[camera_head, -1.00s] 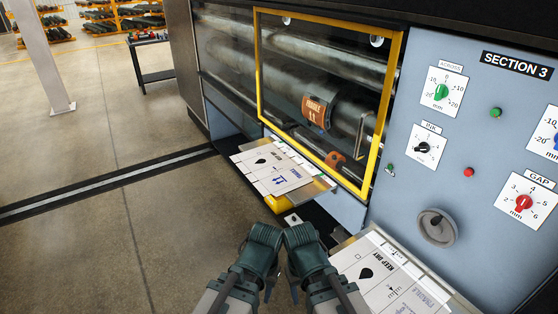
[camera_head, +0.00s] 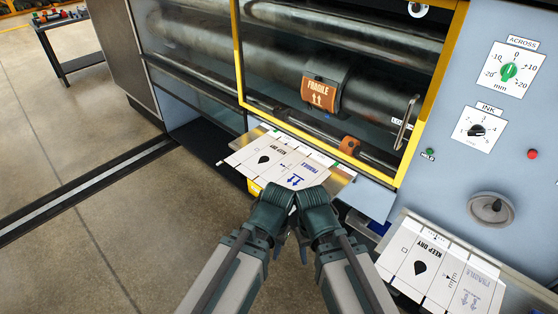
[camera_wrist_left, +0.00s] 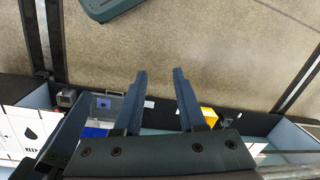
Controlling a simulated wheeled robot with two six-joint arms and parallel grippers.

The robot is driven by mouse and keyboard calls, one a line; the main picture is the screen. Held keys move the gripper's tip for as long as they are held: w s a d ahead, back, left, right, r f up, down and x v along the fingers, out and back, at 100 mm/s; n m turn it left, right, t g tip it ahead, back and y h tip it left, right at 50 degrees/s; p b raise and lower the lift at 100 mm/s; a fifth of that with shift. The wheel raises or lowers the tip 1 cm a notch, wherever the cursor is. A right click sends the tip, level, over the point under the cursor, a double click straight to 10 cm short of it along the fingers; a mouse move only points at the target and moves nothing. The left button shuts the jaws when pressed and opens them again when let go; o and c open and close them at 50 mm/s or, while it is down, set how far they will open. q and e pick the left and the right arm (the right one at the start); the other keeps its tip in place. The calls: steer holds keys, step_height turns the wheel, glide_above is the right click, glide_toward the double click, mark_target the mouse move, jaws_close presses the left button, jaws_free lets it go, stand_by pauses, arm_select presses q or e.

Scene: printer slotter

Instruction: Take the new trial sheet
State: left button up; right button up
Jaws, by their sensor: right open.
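A white printed sheet (camera_head: 262,158), with a black drop and blue arrows, lies on the delivery tray (camera_head: 340,180) below the yellow-framed window. A second white sheet (camera_head: 432,262), marked KEEP DRY, lies on the ledge at the lower right. My right gripper (camera_head: 303,244) is open and empty, just in front of the tray sheet. My left gripper (camera_wrist_left: 160,75) is close beside it, with its fingers apart and nothing between them. The wrists cover the near edge of the tray sheet in the head view. Part of a sheet (camera_wrist_left: 22,132) shows in the left wrist view.
The yellow window frame (camera_head: 408,165) and its handle (camera_head: 406,122) rise behind the tray. The control panel (camera_head: 500,130) with dials and a handwheel (camera_head: 491,208) stands at the right. A dark floor rail (camera_head: 80,190) crosses open floor at the left.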

arm_select(q)
steer(key=w+a+f+m+t+y+b, duration=0.25)
steer(key=w+a+t+b, duration=0.45)
steer(key=w+b, duration=0.4)
steer(key=w+a+f+m+t+y+b, duration=0.1)
steer(key=w+a+f+t+b, duration=0.2)
steer(key=w+a+t+b, duration=0.55)
steer(key=w+d+f+m+h+b, duration=0.2)
steer(key=d+f+m+h+b, duration=0.1)
steer(key=d+m+h+b, duration=0.1)
steer(key=w+d+f+m+t+h+b, duration=0.1)
steer(key=w+d+f+m+h+b, duration=0.2)
steer(key=m+h+b, duration=0.3)
steer(key=d+m+b, duration=0.1)
steer(key=m+b, duration=0.2)
steer(key=m, duration=0.1)
steer(key=shift+f+m+b, duration=0.15)
steer(key=shift+m+b, duration=0.15)
steer(key=shift+m, duration=0.05)
